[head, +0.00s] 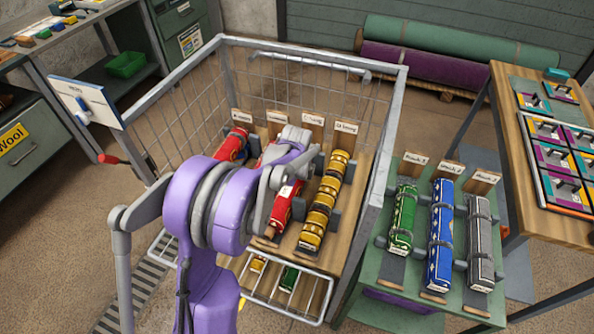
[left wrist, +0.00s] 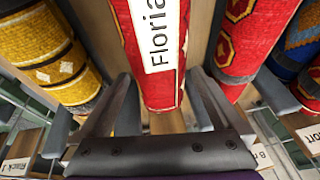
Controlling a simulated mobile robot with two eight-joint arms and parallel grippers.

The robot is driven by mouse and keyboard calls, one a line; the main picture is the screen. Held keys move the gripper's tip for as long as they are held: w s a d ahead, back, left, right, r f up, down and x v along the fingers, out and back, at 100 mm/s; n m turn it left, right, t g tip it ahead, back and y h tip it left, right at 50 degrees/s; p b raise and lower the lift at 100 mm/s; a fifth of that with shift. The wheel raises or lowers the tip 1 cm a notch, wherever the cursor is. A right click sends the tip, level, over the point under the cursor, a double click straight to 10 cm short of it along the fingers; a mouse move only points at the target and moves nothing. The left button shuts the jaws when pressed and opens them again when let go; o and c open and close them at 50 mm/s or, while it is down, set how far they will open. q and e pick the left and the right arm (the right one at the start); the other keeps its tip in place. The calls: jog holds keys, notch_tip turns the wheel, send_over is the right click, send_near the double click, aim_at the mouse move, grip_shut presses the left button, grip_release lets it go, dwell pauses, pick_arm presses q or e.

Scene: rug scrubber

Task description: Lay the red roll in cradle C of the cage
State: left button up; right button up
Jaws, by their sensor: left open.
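The red roll (head: 285,204) with a white label lies lengthwise in the third cradle from the left of the wire cage (head: 398,92), just left of a yellow roll (head: 325,200). In the left wrist view the red roll (left wrist: 160,52) reads "Floria…" and passes between the fingers of my left gripper (left wrist: 160,85). The gripper is open, with a finger on either side of the roll and a gap to each. My purple left arm hides part of the roll and the cradles in the head view. My right gripper is not in view.
Another red roll (head: 232,145) lies at the cage's left, and a red patterned roll (left wrist: 242,40) is beside the labelled one. Right of the cage, a green stand (head: 385,268) holds green (head: 403,215), blue (head: 440,235) and grey (head: 480,240) rolls. Name cards line the cage's back.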

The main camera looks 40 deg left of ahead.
pick_arm(q)
jog(key=p+v, duration=0.1)
jog(key=v, duration=1)
jog(key=s+d+f+m+t+h, duration=0.1)
jog(key=s+d+f+m+h, duration=0.1)
jog(key=s+d, duration=1.8)
jog(key=shift+s+d+m+t, duration=0.35)
jog(key=shift+s+m, duration=0.25)
jog(key=shift+s, duration=0.3)
jog(key=shift+a, duration=0.1)
